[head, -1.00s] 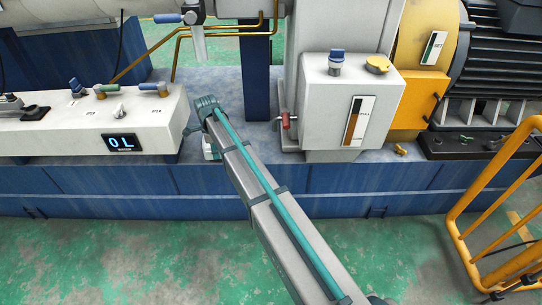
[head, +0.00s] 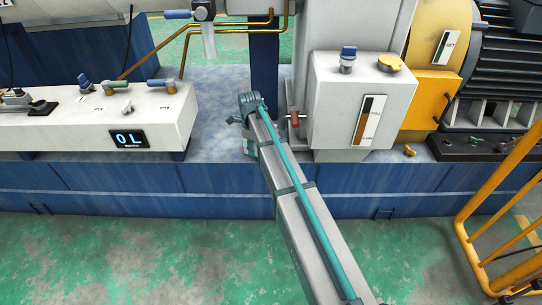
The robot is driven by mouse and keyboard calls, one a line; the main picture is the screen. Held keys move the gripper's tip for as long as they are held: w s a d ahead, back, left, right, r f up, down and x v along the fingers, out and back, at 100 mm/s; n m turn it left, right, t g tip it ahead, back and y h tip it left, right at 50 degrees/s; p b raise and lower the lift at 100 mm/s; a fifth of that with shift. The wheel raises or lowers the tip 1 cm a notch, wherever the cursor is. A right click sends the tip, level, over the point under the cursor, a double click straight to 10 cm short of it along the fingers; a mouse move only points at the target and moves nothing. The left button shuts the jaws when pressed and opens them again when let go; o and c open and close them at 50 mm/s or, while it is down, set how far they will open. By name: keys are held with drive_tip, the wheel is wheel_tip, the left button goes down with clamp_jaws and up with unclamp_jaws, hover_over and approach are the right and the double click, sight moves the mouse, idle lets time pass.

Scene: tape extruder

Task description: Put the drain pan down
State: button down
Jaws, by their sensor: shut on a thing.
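My arm reaches up from the bottom right to the blue machine base (head: 400,178). Its far end is over the flat blue deck (head: 218,115), between the long white control box and the tall white box. My gripper's fingers do not show; they are hidden behind or under the end of the arm. A small white and teal part of my arm shows just below that end. I cannot make out the drain pan in this view, so I cannot tell how it is held or whether it touches anything.
The control box (head: 70,130) with a lit display (head: 129,139) stands left of my arm. The tall white box (head: 362,100) and a small red handle (head: 294,121) are close on the right. Yellow pipes (head: 200,32) run above. A yellow railing (head: 478,240) stands at the right.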

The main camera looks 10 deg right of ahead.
drive_tip(key=s+d+f+b, duration=0.1)
drive_tip(key=d+f, duration=0.2)
drive_tip(key=d, duration=0.3)
drive_tip(key=shift+s+d+f+b, duration=0.2)
drive_tip(key=shift+d+b, duration=0.05)
drive_tip(key=shift+b, duration=0.05)
drive_tip(key=shift+f, duration=0.15)
drive_tip(key=c, duration=0.9)
unclamp_jaws()
wheel_tip(320, 180, up, 12)
drive_tip(key=p, duration=0.2)
drive_tip(key=shift+s+a+p, duration=0.1)
drive_tip(key=shift+s+p, duration=0.05)
drive_tip(key=shift+p, duration=0.15)
